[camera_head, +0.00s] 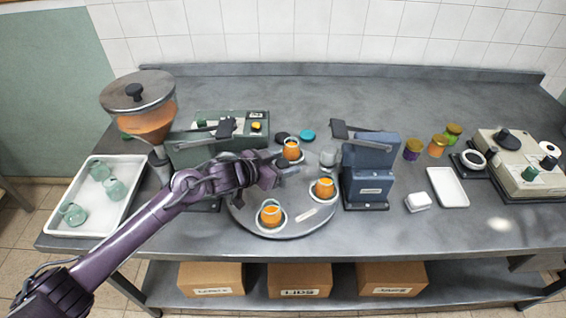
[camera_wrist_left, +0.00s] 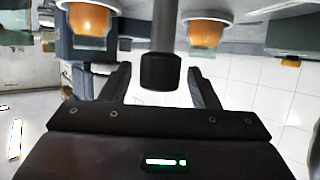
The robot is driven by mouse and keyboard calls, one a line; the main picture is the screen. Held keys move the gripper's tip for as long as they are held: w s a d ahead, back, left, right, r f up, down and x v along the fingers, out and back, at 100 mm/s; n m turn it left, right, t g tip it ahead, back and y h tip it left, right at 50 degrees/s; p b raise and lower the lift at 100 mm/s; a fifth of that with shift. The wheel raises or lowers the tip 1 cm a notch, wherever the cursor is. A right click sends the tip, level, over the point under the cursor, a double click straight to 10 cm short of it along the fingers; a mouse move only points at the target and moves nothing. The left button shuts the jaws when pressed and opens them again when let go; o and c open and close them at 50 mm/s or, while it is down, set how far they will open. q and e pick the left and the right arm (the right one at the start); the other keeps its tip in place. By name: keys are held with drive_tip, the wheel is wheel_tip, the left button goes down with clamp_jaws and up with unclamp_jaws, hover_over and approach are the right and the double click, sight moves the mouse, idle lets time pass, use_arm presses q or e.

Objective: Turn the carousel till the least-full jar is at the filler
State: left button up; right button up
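The grey round carousel (camera_head: 290,229) stands mid-bench. Glass jars with orange contents stand on it: one at the back (camera_head: 291,150), one at the right (camera_head: 324,188) and one at the front (camera_head: 271,215). I cannot tell surely which is least full. The filler has an orange-filled hopper (camera_head: 146,122) at the left. My left gripper (camera_head: 280,170) is over the carousel. In the left wrist view, its open fingers (camera_wrist_left: 160,90) stand either side of a black knob (camera_wrist_left: 160,72), with gaps on both sides. Two orange jars (camera_wrist_left: 92,19) (camera_wrist_left: 207,29) show beyond. My right gripper is out of view.
A white tray (camera_head: 137,190) with several green glass jars lies at the left. A blue machine (camera_head: 370,180) stands close to the carousel's right. Small lidded jars (camera_head: 413,149), a white tray (camera_head: 447,187) and a beige device (camera_head: 510,163) lie farther right. My left arm hides part of the carousel.

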use_arm(q)
drive_tip(key=shift+s+a, duration=0.1)
drive_tip(key=shift+s, duration=0.05)
drive_tip(key=b+v, duration=0.1)
drive_tip(key=v, duration=0.5)
drive_tip(key=shift+s+a, duration=0.1)
drive_tip(key=shift+a, duration=0.1)
drive_tip(key=shift+s+a+r, duration=0.3)
drive_tip(key=shift+s, duration=0.05)
drive_tip(key=shift+s, duration=0.1)
